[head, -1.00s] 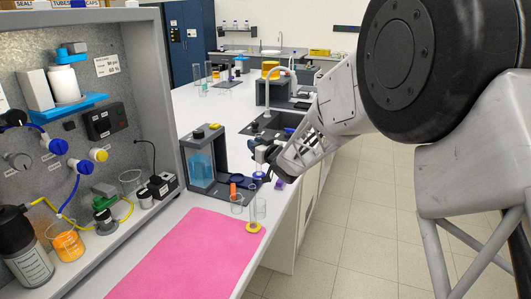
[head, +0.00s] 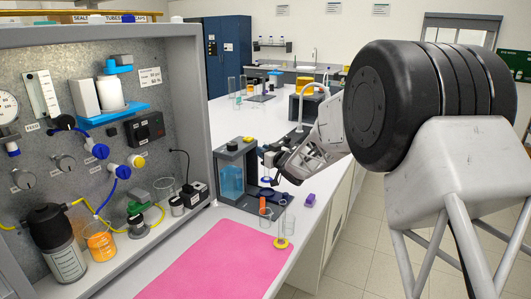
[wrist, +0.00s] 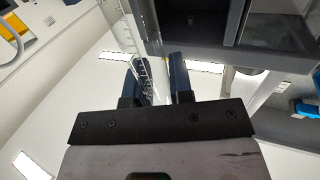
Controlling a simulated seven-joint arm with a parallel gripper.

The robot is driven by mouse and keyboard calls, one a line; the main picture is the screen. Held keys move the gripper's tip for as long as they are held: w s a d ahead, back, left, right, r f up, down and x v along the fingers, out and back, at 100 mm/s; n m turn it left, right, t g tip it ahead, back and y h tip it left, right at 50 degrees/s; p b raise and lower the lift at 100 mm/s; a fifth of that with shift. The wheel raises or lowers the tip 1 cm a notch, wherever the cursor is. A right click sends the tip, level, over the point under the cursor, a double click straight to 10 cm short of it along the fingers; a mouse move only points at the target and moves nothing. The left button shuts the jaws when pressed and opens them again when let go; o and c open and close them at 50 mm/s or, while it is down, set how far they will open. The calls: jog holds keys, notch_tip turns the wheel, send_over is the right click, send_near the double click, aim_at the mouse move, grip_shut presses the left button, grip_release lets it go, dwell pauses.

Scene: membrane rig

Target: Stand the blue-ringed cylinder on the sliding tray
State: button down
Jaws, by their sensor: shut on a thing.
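My gripper (head: 267,157) is shut on the blue-ringed cylinder, a clear tube. Its blue ring (head: 266,180) shows just below the gripper in the head view. In the wrist view the clear, marked glass of the cylinder (wrist: 145,72) lies between the two dark fingers (wrist: 157,82). The dark grey tray (head: 238,201) runs along the base of the stand with the blue tank. The cylinder's foot appears over or near the tray's right part; I cannot tell whether it touches.
A dark blue disc (head: 266,192) lies by the tray. Close in front stand a clear beaker (head: 265,218) and a yellow-ringed cylinder (head: 283,230). A purple block (head: 309,200) is to the right. The tank stand (head: 232,172) is close left.

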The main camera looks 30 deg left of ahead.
jog(key=shift+f, duration=0.15)
jog(key=shift+f, duration=2.7)
dwell(2.7)
jog(key=c, duration=0.8)
grip_release()
jog(key=shift+r, duration=0.15)
jog(key=shift+r, duration=2.85)
